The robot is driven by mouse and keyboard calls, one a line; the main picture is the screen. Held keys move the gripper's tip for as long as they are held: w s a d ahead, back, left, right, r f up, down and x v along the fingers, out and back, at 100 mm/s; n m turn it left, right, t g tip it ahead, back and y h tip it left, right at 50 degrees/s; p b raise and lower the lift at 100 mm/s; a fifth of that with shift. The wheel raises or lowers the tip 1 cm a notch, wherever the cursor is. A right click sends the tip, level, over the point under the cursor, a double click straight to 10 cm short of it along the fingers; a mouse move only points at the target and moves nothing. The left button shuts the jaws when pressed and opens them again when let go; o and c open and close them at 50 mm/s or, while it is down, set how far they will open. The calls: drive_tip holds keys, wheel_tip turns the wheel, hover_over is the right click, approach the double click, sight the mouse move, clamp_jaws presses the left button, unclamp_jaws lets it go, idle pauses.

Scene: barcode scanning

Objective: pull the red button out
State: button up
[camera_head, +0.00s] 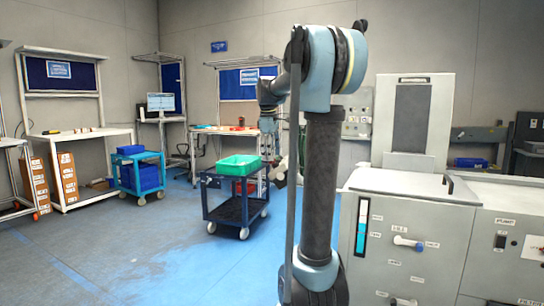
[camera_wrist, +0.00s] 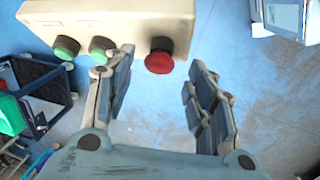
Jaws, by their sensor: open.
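The red button (camera_wrist: 159,57) is a round mushroom head on a dark collar, on the lower side of a beige box (camera_wrist: 115,16) in the wrist view. My gripper (camera_wrist: 160,76) is open, with one finger to the left of the button and one to the right. The fingers look apart from the button, and the depth between them is hard to judge. Two green buttons (camera_wrist: 66,47) sit to the left on the same box. The left finger overlaps the nearer green one. In the head view my arm hides much of the area around my gripper, and I cannot make out the red button there.
A dark cart (camera_head: 236,208) carries a green crate (camera_head: 239,164) near my arm. A grey machine (camera_head: 414,225) with knobs stands at the right. White workbenches (camera_head: 83,134) line the left side. Blue floor (camera_head: 150,245) is clear in the left foreground.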

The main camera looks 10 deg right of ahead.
drive_tip(key=shift+w+f, duration=0.15)
drive_tip(key=shift+f, duration=0.95)
clamp_jaws()
drive_tip(key=shift+w+a+r, duration=0.2)
drive_tip(key=shift+a+r, duration=0.1)
drive_tip(key=shift+r, duration=0.2)
unclamp_jaws()
drive_tip(key=shift+r, duration=0.1)
wheel_tip(320, 180, up, 12)
drive_tip(key=s+a, duration=0.1)
drive_tip(key=s, duration=0.1)
